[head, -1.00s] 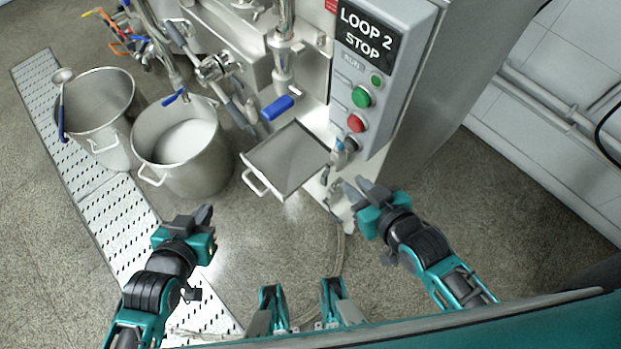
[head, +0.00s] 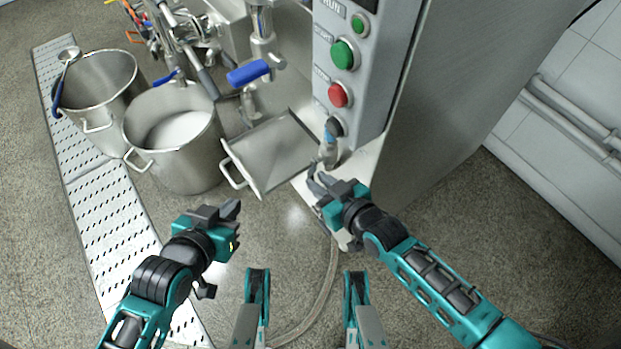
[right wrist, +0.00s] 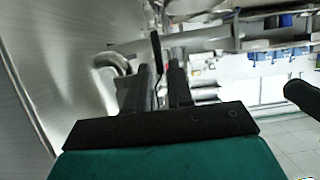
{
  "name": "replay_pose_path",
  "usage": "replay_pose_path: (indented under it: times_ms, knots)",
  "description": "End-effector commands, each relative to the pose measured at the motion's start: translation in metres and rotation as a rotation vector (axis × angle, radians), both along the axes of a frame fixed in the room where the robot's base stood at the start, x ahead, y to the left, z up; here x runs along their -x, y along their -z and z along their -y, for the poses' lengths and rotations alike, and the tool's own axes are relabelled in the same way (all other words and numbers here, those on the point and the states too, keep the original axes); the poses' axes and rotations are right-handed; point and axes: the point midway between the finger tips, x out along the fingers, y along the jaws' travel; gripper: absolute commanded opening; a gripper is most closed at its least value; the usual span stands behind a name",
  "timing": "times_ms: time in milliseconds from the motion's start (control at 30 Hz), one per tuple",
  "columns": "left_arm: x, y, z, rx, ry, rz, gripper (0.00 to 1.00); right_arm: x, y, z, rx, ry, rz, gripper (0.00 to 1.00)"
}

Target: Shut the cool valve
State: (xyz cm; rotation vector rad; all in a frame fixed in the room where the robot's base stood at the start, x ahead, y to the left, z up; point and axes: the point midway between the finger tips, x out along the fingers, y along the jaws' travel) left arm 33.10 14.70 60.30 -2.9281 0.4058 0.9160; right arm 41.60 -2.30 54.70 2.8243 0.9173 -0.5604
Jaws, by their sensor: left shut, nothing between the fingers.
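No label in view names the cool valve. A small valve fitting (head: 328,152) with a blue part sits low on the machine, just under the control panel. My right gripper (head: 314,181) is just below it, with its fingers slightly apart. In the right wrist view, a thin dark lever (right wrist: 156,50) shows at the gap between the right gripper's fingers (right wrist: 161,84); I cannot tell whether they touch it. A larger blue valve handle (head: 248,72) is higher up to the left, away from both grippers. My left gripper (head: 229,210) is shut and empty over the floor.
A square steel tray with a handle (head: 268,152) juts out left of my right gripper. A steel pot (head: 190,165) with pale contents and another pot (head: 98,90) with a ladle stand further left. The panel (head: 352,100) has green and red buttons.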

Motion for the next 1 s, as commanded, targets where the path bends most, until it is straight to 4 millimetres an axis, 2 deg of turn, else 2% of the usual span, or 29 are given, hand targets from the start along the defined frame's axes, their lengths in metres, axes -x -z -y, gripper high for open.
replay_pose_path:
  times_ms: [100, 233, 633, 867, 1000]
  knots:
    - [-0.001, 0.004, 0.002, 0.007, 0.004, 0.006, 0.0, -0.016, 0.011, -0.012, -0.001, -0.001, 0.001, 0.21]
    - [-0.001, 0.005, 0.005, 0.011, 0.009, 0.003, 0.0, -0.026, 0.015, -0.019, 0.0, -0.001, 0.0, 0.21]
    - [-0.004, -0.001, 0.011, 0.028, 0.009, 0.012, 0.0, -0.03, 0.016, -0.022, 0.002, -0.001, -0.001, 0.21]
    - [-0.004, 0.0, 0.011, 0.026, 0.009, 0.011, 0.0, -0.03, 0.016, -0.022, 0.002, 0.0, -0.001, 0.0]
    - [-0.004, 0.001, 0.01, 0.025, 0.008, 0.009, 0.0, -0.03, 0.016, -0.022, 0.002, 0.0, -0.001, 0.0]
